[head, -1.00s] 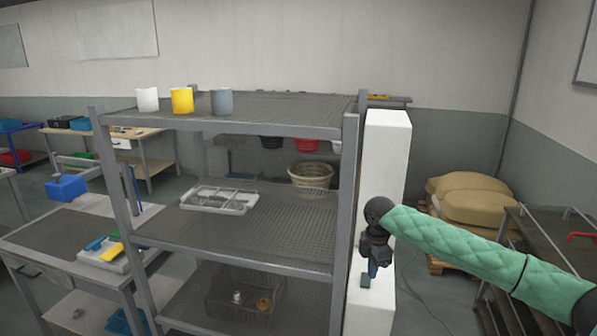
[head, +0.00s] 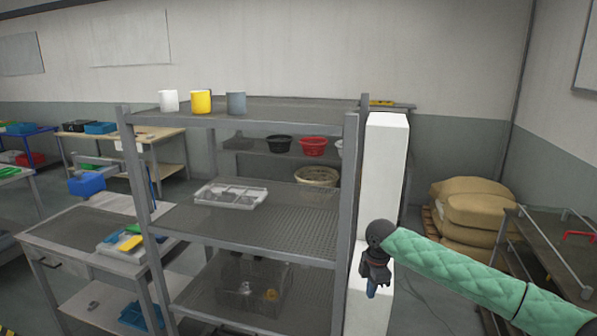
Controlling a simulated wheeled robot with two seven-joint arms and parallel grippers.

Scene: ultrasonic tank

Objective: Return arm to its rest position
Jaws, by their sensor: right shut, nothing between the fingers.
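My right arm (head: 455,270), in a green quilted sleeve, comes in from the right edge of the head view. Its black wrist ends in my right gripper (head: 371,291), which points down and is shut and empty. The gripper hangs in front of the white pillar, just right of the shelf rack's front post. My left gripper is not in view.
A grey metal rack (head: 352,200) stands close on the left, with three mugs on top and a grey tray (head: 232,194) on its middle shelf. A white pillar (head: 384,170) is behind the gripper. Sacks (head: 475,205) and a dark cart (head: 560,255) are at right.

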